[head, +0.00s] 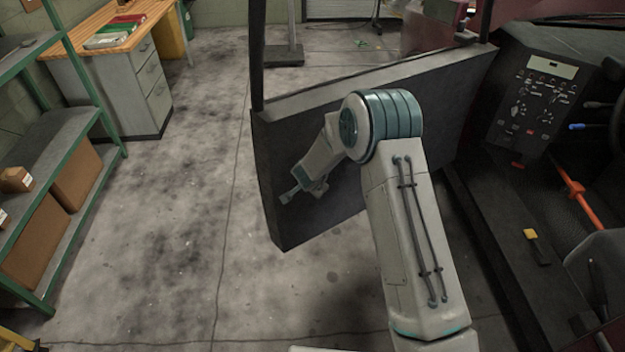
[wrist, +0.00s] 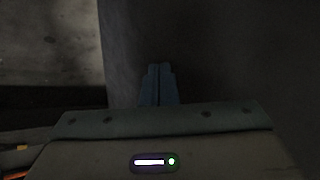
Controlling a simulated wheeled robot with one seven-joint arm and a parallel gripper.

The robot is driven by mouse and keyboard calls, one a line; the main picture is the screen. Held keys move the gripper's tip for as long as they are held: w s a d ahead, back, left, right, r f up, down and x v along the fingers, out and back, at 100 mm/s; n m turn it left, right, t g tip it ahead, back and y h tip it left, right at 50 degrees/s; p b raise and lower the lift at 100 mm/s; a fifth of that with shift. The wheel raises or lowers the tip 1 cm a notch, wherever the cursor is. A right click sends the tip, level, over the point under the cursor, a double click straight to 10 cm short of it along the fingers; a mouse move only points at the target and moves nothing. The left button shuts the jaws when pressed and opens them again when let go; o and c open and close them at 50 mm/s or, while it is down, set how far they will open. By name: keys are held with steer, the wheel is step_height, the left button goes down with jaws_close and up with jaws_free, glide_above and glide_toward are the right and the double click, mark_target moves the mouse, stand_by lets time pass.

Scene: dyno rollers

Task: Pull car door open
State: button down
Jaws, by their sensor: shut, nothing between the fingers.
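The car door (head: 375,90) stands swung out from the car in the head view, its dark inner panel facing my arm. My gripper (head: 286,198) is at the lower left part of that panel, near the door's free edge. In the wrist view, my gripper (wrist: 159,80) has its fingers together with nothing between them. The dark door panel (wrist: 230,60) fills the right of that view, in front of the fingers. I cannot tell whether the fingertips touch it. My forearm hides part of the door, and no handle is visible.
The car interior (head: 530,110) with its dashboard and an orange lever (head: 577,195) is at the right. A green shelf (head: 75,130) with boxes and a desk (head: 125,80) stand at the left. The floor (head: 190,220) between the shelf and the door is clear.

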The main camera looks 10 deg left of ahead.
steer(key=shift+w+a+f+p, duration=0.1)
steer(key=shift+w+a+p, duration=0.25)
steer(key=shift+a+p, duration=0.25)
steer(key=s+d+f+b+v, duration=0.1)
steer(key=s+b+v, duration=0.1)
steer(key=v, duration=1)
steer(key=shift+d+f, duration=0.15)
steer(key=shift+f, duration=0.15)
steer(key=shift+r, duration=0.1)
